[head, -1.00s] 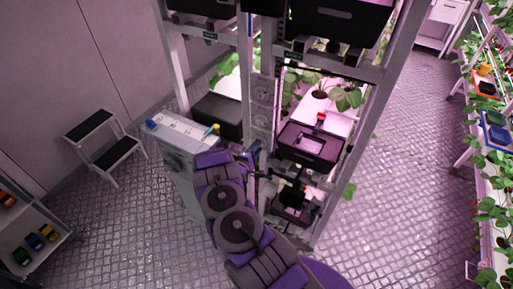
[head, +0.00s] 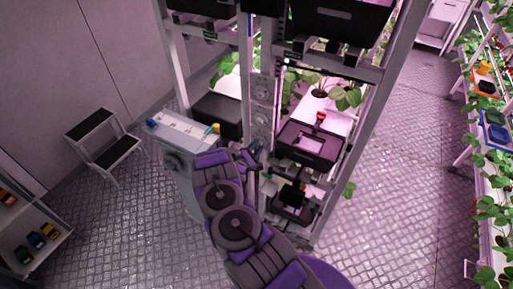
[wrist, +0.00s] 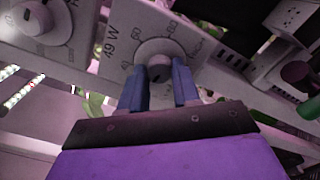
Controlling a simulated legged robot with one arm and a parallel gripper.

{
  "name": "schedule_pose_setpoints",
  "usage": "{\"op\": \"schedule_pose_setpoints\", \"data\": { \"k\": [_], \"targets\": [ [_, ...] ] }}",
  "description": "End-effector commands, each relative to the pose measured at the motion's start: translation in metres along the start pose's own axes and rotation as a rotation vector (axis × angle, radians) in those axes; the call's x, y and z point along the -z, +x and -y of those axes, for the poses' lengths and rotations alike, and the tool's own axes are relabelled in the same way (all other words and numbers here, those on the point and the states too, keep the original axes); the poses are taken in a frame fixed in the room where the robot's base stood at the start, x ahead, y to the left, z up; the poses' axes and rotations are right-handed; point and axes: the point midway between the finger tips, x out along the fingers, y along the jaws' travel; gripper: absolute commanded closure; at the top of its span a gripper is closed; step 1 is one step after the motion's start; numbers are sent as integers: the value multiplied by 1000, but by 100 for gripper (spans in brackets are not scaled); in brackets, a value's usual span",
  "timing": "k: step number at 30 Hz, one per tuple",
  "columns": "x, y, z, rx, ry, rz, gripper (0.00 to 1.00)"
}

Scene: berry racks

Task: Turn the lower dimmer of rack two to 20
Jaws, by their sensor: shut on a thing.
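In the wrist view a white round dimmer knob (wrist: 154,54) sits on a pale panel printed "49 W". Scale figures ring it; 60 and 80 seem readable, but I cannot read the knob's setting. My gripper (wrist: 160,80) has its two blue fingers on either side of this knob, shut on it. A second similar knob (wrist: 35,18) is at the upper left, apart from the fingers. In the head view my gripper (head: 252,150) is small and partly hidden beside the rack post (head: 262,110); the held knob cannot be made out there.
A white cabinet (head: 185,130) stands just left of my arm. The rack holds a black tray (head: 310,145) and plants. A step stool (head: 103,140) and a low shelf (head: 35,240) are at the left. Plant shelves (head: 490,165) line the right. Floor between is free.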

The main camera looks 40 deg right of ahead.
Motion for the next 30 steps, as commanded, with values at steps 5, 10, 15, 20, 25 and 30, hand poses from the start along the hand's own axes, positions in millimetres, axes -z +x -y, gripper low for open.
{"op": "schedule_pose_setpoints", "data": {
  "k": [5, 10, 15, 20, 25, 30],
  "targets": [
    [3, -1, -1, -2, -1, -9, 99],
    [3, -1, 0, -2, -1, -8, 62],
    [0, -1, 0, -1, 1, -5, 46],
    [-1, -1, 0, 0, 2, -3, 43],
    [0, -4, 0, 0, 2, -3, 43],
    [0, -25, 1, 0, 1, -4, 43]
  ]
}}
